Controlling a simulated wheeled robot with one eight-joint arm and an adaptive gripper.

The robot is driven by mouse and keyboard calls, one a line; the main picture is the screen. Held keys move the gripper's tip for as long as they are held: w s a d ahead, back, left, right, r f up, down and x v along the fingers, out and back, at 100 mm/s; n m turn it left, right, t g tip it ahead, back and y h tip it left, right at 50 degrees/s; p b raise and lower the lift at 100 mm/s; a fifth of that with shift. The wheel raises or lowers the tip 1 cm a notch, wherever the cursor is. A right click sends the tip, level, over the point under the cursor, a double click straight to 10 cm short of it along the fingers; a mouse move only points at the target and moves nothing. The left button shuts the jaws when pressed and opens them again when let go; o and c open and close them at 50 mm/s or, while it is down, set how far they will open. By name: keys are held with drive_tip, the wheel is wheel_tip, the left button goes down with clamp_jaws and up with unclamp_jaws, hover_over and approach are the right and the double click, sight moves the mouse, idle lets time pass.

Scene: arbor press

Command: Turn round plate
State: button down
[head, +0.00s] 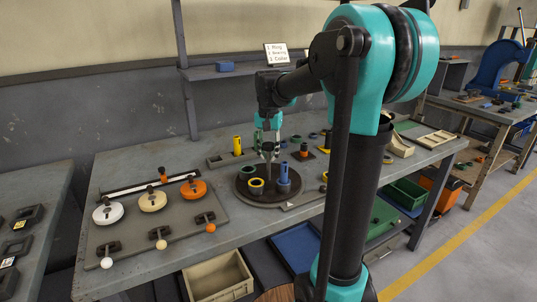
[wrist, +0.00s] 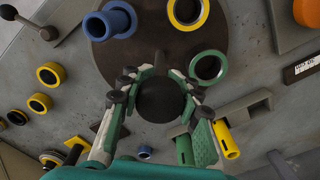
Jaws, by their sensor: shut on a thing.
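The dark round plate (head: 270,201) lies flat on the workbench and also fills the top middle of the wrist view (wrist: 150,45). It carries a green ring (head: 247,172), a yellow ring (head: 256,187) and a blue flanged cylinder (head: 284,178). My gripper (head: 268,152) is at the plate's far side in the head view. In the wrist view my gripper (wrist: 160,98) is shut around a dark round knob (wrist: 162,101) at the plate's edge. How the knob joins the plate is hidden.
A grey board (head: 137,232) with white, cream and orange discs is left of the plate. A yellow cylinder (head: 237,146) stands behind the plate. More rings and small parts lie behind and to its right. A step-listing sign (head: 277,54) stands on the shelf.

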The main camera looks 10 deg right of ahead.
drive_tip(key=shift+w+d+n, duration=0.1)
drive_tip(key=shift+n, duration=13.2)
drive_tip(key=c, duration=1)
unclamp_jaws()
wheel_tip(320, 180, up, 12)
